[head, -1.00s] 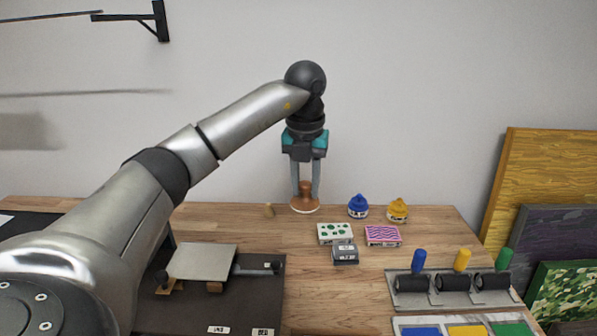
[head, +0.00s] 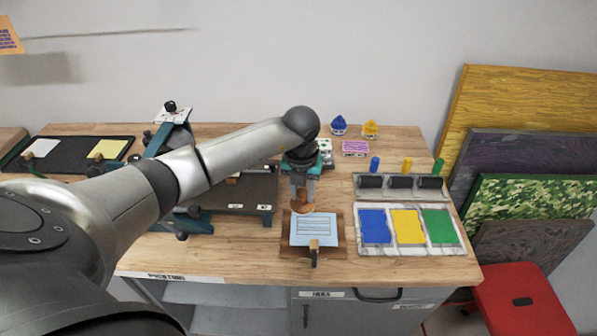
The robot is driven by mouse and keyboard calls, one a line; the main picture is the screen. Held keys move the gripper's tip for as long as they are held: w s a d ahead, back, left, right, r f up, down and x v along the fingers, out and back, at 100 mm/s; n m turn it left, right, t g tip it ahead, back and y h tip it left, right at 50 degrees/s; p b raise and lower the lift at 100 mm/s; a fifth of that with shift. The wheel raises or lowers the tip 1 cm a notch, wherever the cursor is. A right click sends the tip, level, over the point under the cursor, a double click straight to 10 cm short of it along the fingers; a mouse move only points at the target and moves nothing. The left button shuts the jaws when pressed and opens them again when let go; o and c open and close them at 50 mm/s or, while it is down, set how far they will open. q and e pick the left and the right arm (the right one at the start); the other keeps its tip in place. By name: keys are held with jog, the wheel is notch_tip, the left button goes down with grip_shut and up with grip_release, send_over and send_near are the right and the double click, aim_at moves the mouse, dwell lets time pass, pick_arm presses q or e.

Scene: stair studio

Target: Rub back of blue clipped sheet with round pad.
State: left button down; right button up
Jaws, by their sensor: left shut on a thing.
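The blue clipped sheet (head: 314,229), pale blue with dark lines, lies on a brown wooden board (head: 285,250) near the table's front edge. A clip with a wooden block (head: 314,247) and dark handle holds its near edge. My left gripper (head: 303,196) points down and is shut on the round pad (head: 302,208), a brown disc with a wooden knob. The pad is at the far left edge of the sheet and overlaps it in view; whether it touches the sheet I cannot tell. My right gripper is not in view.
An ink slab (head: 407,250) with blue, yellow and green patches lies right of the board. A roller rack (head: 400,187) stands behind it. A dark press bed (head: 240,195) is to the left. Blue (head: 338,126) and yellow (head: 370,130) tubs stand at the back.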

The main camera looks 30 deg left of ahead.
aim_at(311, 207)
pick_arm(q)
jog(key=shift+s+d+f, duration=0.1)
notch_tip(311, 207, down, 4)
jog(key=b, duration=0.3)
jog(key=shift+f+b, duration=0.25)
jog(key=shift+b, duration=0.15)
jog(key=shift+f+b, duration=0.7)
jog(key=shift+f, duration=0.15)
jog(key=shift+f+b, duration=0.35)
jog(key=shift+f, duration=0.05)
dwell(0.3)
jog(key=shift+w+d+f+b, duration=0.15)
jog(key=shift+w+d, duration=0.15)
jog(key=shift+d, duration=0.2)
jog(key=shift+w+d+r+b, duration=0.15)
jog(key=shift+w+d, duration=0.1)
jog(key=shift+d, duration=0.2)
jog(key=shift+w+d+b, duration=0.3)
jog(key=shift+w+d, duration=0.25)
jog(key=shift+d, duration=0.25)
jog(key=shift+w+d+b, duration=0.25)
jog(key=shift+w+d, duration=0.25)
jog(key=shift+d, duration=0.25)
jog(key=shift+s+a+f+p, duration=0.1)
jog(key=shift+s+a+p, duration=0.4)
jog(key=shift+a, duration=0.4)
jog(key=shift+s+a+p, duration=0.3)
jog(key=shift+s+a, duration=0.35)
jog(key=shift+a, duration=0.2)
jog(key=shift+a, duration=0.1)
